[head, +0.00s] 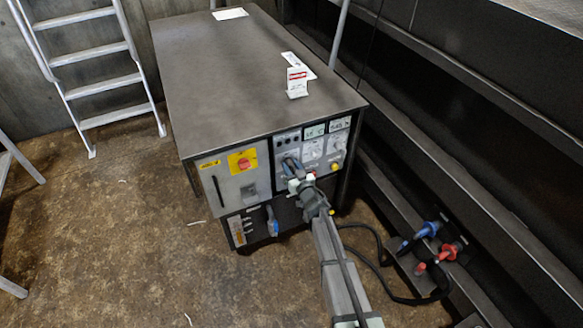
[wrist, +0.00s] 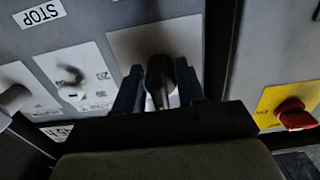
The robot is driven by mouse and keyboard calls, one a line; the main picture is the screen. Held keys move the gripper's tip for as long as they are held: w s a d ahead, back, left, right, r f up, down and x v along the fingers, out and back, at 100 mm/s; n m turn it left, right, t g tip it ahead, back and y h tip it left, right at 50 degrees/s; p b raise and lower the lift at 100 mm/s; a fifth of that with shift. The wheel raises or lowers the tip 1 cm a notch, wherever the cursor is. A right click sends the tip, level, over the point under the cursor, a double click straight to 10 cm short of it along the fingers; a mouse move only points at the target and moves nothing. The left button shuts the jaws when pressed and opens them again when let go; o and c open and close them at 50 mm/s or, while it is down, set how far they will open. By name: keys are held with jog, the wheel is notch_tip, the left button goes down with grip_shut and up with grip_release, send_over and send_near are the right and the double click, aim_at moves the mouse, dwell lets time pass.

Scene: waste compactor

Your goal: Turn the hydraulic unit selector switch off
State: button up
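The hydraulic unit (head: 255,75) is a dark, box-shaped cabinet with a control panel on its front. My gripper (head: 291,166) is at this panel, in front of its left-middle part, and hides the switch there in the head view. In the wrist view a dark selector knob (wrist: 161,78) stands on a light square plate. My gripper's two dark blue fingers (wrist: 160,90) straddle it, one on each side. Slivers of the plate seem to show between fingers and knob, so the fingers look open around it. Contact and the knob's exact setting cannot be made out.
A red rotary switch on a yellow plate (head: 243,161) is left of my gripper; it also shows in the wrist view (wrist: 293,115). A white knob (wrist: 70,85) and a STOP label (wrist: 40,13) are nearby. A ladder (head: 100,85) stands behind left; hoses (head: 425,250) lie right.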

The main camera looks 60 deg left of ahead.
jog(key=d, duration=1.4)
jog(key=shift+a, duration=0.1)
dwell(0.4)
